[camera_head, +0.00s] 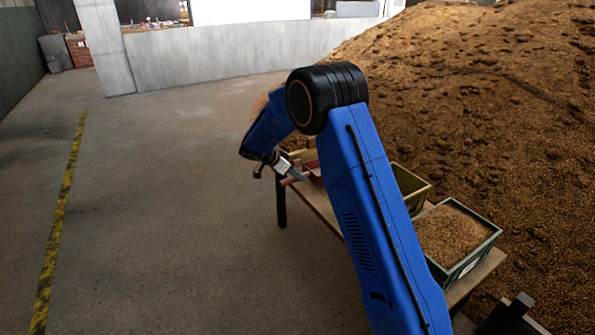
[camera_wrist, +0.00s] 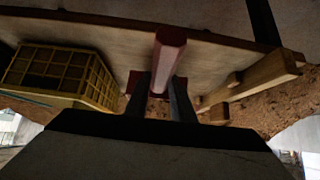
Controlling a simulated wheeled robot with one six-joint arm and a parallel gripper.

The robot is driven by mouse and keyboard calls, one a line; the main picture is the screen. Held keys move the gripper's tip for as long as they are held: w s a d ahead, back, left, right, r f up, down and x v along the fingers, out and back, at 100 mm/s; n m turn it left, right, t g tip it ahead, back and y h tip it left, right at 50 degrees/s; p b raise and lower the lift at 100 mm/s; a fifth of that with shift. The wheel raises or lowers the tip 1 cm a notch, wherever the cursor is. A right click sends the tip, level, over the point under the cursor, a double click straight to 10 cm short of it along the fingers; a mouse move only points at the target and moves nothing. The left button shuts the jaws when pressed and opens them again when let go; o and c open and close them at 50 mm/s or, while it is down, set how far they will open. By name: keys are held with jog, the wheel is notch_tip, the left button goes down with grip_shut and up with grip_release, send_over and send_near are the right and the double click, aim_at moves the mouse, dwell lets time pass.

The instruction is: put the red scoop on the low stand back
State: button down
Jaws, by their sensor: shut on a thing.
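The red scoop shows in the head view (camera_head: 313,170) at the far end of the wooden bench, partly behind my arm. In the wrist view its dark red handle (camera_wrist: 169,55) runs between the two fingers of my gripper (camera_wrist: 162,100). My gripper (camera_head: 291,172) is shut on the handle. Part of the scoop's body is hidden behind the fingers. A low wooden stand (camera_wrist: 252,84) with light bars lies just right of the fingers in the wrist view. I cannot tell whether the scoop touches the stand or the bench.
The bench (camera_head: 487,268) also bears a yellowish box (camera_head: 408,182) and a green box (camera_head: 481,247) full of grain. A yellow grid-sided crate (camera_wrist: 62,72) is left of the gripper in the wrist view. A large grain heap (camera_head: 480,90) rises behind. The floor at left is clear.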

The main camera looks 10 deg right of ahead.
jog(key=shift+f, duration=3.1)
jog(key=c, duration=1.4)
grip_release()
jog(key=shift+c, duration=0.2)
jog(key=v, duration=1.6)
jog(key=s+d+r+n+y, duration=0.2)
jog(key=s+d+r+n, duration=0.1)
jog(key=s+d+r, duration=0.75)
jog(key=s+d+r+n+y, duration=0.2)
jog(key=s, duration=0.8)
jog(key=s+d+r+n+y, duration=0.1)
jog(key=s+d+r+n, duration=0.2)
jog(key=s, duration=0.6)
jog(key=s+d+r+n+y, duration=0.2)
jog(key=s, duration=0.8)
jog(key=s+f+n+t+y, duration=0.1)
jog(key=s+f+n+t, duration=0.1)
jog(key=s, duration=1.1)
jog(key=shift+s+f+n, duration=0.3)
jog(key=shift+f+n, duration=0.6)
jog(key=shift+n, duration=0.3)
